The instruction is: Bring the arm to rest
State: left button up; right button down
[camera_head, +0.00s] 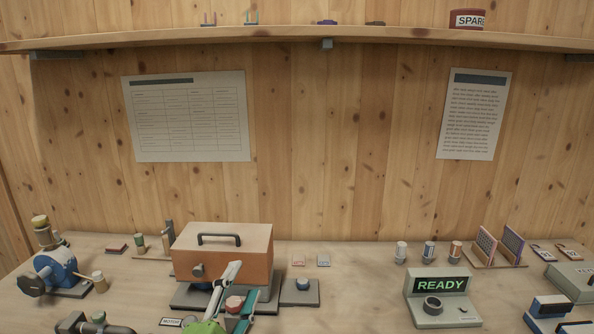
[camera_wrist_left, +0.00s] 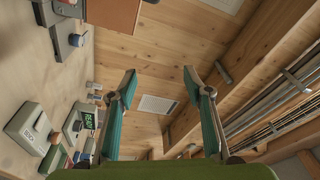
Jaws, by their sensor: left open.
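My left gripper (camera_head: 234,292) is in the lower middle of the head view, in front of the orange-brown mixer box (camera_head: 222,245). Its green body sits at the bottom edge and its teal-lined fingers point up and away. In the left wrist view the gripper (camera_wrist_left: 160,82) is open, its fingers wide apart with nothing between them. The wrist view is tilted and looks toward the wooden wall. My right gripper shows in neither view.
A grey READY unit (camera_head: 440,284) stands at right on the bench (camera_head: 345,300). A blue motor (camera_head: 56,270) is at left. Several small cylinders and a card rack (camera_head: 497,246) stand at back right. A shelf (camera_head: 290,38) runs above. Bench between mixer and READY unit is largely clear.

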pick_arm(q)
jog(key=s+a+f+n+g+y, duration=0.1)
jog(key=s+a+f+n+g, duration=0.15)
jog(key=f, duration=0.35)
jog(key=s+a+f+n+g+y, duration=0.2)
jog(key=a+f+n, duration=0.1)
jog(key=f, duration=0.3)
jog(key=s+a+f+n+g, duration=0.2)
jog(key=s+f+n+g, duration=0.25)
jog(key=s+f, duration=0.6)
jog(key=s+a+f+n+g, duration=0.2)
jog(key=s+f+n+g, duration=0.35)
jog(key=s, duration=0.85)
notch_tip(320, 180, down, 30)
jog(key=s+m+g, duration=0.2)
jog(key=s, duration=0.1)
jog(key=s+a+f+g, duration=0.1)
jog(key=s+a+f, duration=0.2)
jog(key=s+f, duration=1.1)
jog(key=shift+s+a+f+y, duration=0.2)
jog(key=shift+s+f+y, duration=0.1)
jog(key=shift+s, duration=0.75)
